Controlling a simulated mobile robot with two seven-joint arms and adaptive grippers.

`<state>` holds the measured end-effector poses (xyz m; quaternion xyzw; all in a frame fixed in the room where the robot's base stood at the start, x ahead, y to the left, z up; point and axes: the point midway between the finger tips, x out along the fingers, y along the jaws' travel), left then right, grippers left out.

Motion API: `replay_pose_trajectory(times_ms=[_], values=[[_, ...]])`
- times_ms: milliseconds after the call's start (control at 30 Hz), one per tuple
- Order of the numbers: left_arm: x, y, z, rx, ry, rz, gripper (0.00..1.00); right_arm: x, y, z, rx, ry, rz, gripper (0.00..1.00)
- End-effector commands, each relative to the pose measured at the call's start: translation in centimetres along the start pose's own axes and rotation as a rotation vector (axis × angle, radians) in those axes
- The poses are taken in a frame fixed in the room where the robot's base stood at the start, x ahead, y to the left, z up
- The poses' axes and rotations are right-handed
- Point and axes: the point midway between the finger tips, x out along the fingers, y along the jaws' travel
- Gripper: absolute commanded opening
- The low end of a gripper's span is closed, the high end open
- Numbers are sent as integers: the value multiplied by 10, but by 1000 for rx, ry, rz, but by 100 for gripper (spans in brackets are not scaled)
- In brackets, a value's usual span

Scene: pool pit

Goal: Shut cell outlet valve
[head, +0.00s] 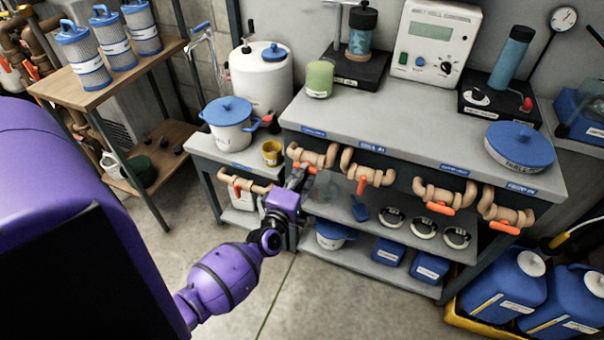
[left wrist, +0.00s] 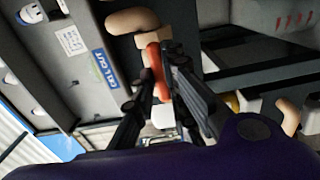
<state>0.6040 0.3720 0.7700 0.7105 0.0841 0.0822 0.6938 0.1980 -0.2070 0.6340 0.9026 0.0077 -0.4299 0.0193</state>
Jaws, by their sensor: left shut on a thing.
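The valve on the far left of the bench front is a tan pipe loop (head: 312,155) with an orange lever handle (head: 304,167). In the left wrist view, a blue label that seems to read "CELL OUT" (left wrist: 108,70) is beside its tan pipe (left wrist: 132,20). My left gripper (head: 298,179) is at this valve. In the left wrist view its black fingers (left wrist: 165,62) are shut on the orange handle (left wrist: 157,72), one finger on each side. The gripper partly hides the handle, so its exact angle is unclear. My right gripper is not in view.
Three more orange-handled valves (head: 368,168) (head: 445,196) (head: 506,212) line the bench front to the right. A side valve (head: 245,184) is close on the left. The floor (head: 300,300) in front is clear.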

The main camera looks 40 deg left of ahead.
Motion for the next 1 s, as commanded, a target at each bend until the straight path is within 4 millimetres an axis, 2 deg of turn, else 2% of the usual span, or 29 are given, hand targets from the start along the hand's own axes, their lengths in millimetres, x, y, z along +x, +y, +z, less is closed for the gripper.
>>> replay_pose_trajectory(times_ms=[267,1000], values=[[0,2,0,144,1,1,0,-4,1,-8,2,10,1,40],[0,2,0,835,1,1,0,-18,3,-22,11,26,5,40]])
